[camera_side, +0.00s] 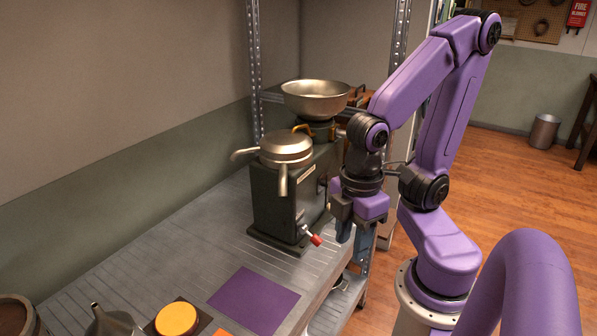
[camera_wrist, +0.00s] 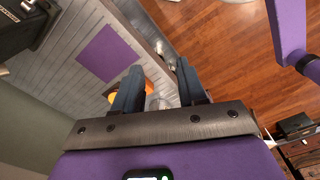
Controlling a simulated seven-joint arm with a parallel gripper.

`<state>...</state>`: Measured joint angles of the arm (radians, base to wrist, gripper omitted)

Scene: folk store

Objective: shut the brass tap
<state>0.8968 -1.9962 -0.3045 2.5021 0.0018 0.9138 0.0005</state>
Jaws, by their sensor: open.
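The brass tap (camera_side: 302,128) shows as a small yellow lever under the wide metal bowl (camera_side: 316,98), on top of a dark separator machine (camera_side: 285,196). Its body is partly hidden behind the round spouted cover (camera_side: 286,148), and I cannot tell its setting. My gripper (camera_side: 354,236) is open and empty, pointing down to the right of the machine. It is well below the tap and apart from it. In the wrist view, my gripper's fingers (camera_wrist: 158,70) stand apart with nothing between them. The tap does not show there; only part of the machine (camera_wrist: 18,32) does.
A red-tipped crank (camera_side: 316,239) sticks out low on the machine near my gripper. A purple mat (camera_side: 254,301), an orange disc (camera_side: 177,319) and a metal funnel (camera_side: 113,322) lie at the front of the slatted bench (camera_side: 180,250). A metal shelf post (camera_side: 255,65) stands behind the machine.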

